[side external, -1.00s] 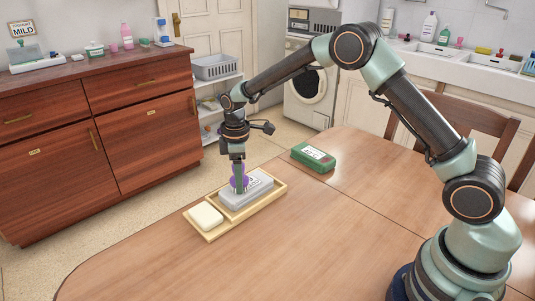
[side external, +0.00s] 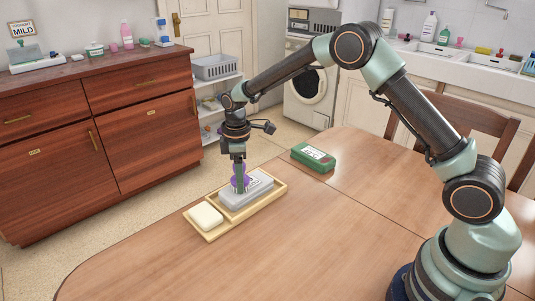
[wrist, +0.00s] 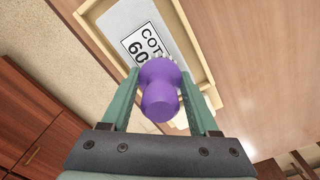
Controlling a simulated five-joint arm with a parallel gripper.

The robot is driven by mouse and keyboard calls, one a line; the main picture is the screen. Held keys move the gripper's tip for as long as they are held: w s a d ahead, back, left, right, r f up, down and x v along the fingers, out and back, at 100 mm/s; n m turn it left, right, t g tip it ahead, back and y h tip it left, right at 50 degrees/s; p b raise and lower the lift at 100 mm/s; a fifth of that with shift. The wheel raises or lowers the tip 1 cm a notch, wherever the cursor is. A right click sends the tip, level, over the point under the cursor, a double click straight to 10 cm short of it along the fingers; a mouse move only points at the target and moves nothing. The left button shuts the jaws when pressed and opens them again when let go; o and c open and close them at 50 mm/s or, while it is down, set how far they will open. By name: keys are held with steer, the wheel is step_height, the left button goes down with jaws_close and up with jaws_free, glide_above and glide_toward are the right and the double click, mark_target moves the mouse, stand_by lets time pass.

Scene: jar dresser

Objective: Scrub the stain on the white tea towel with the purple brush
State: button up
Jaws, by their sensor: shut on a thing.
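My gripper (side external: 239,186) points straight down and is shut on the purple brush (wrist: 162,92). In the wrist view the brush's rounded handle faces the camera, with pale bristles just showing at its far edge. The brush is over a flat, light grey-white pad (side external: 262,184), which looks like the folded tea towel. It carries a label reading "COT" and "60" (wrist: 140,46). The brush is at or just above the pad's near left part; I cannot tell whether the bristles press on it. No stain shows; the brush and gripper hide that part.
The pad lies in a pale wooden tray (side external: 238,219), whose other compartment holds a cream block (side external: 206,215). A green box (side external: 313,158) with a white label lies behind, to the right. The table (side external: 330,235) in front is clear. A brown dresser (side external: 90,130) stands at left.

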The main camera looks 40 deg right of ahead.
mark_target(227, 196)
steer(key=shift+a, duration=2.25)
steer(key=shift+a+r, duration=0.15)
steer(key=shift+a, duration=0.05)
step_height(227, 196, up, 8)
steer(key=shift+s, duration=0.1)
